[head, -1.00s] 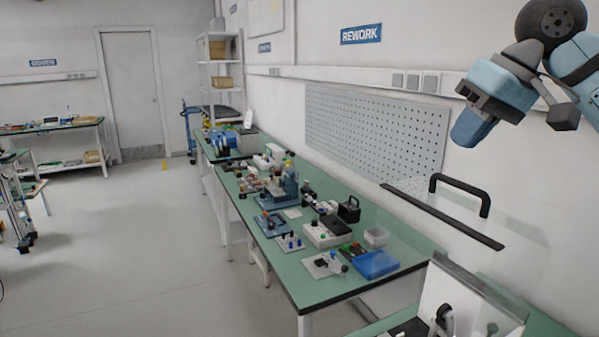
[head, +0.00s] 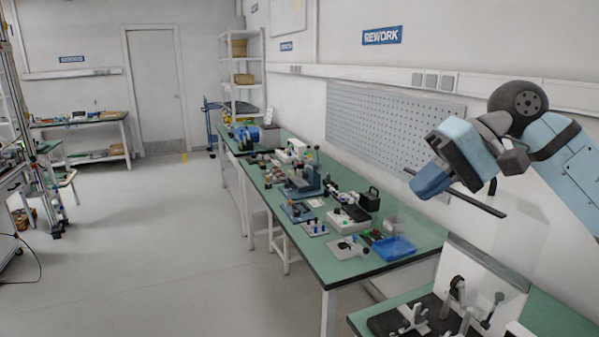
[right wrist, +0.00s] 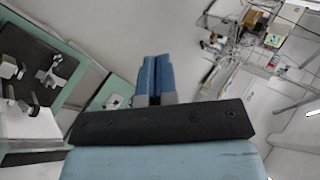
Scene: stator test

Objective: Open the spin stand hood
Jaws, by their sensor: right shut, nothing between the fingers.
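The spin stand (head: 400,315) is at the lower right of the head view, with a dark base and several fixtures. Its clear hood is hard to see; its black edge bar (head: 480,203) hangs well above the base, so the hood looks raised. The hood's handle is hidden behind my right gripper (head: 432,182). That gripper is shut and empty, its blue fingers overlapping the bar in the picture; I cannot tell whether they touch. In the right wrist view the closed fingers (right wrist: 153,78) hold nothing, and the stand (right wrist: 50,75) lies to the left. My left gripper is out of view.
A green bench (head: 345,268) with several small devices and a blue tray (head: 394,247) runs along the wall beside the stand. A pegboard (head: 385,125) is on the wall behind. The floor (head: 150,260) to the left is clear.

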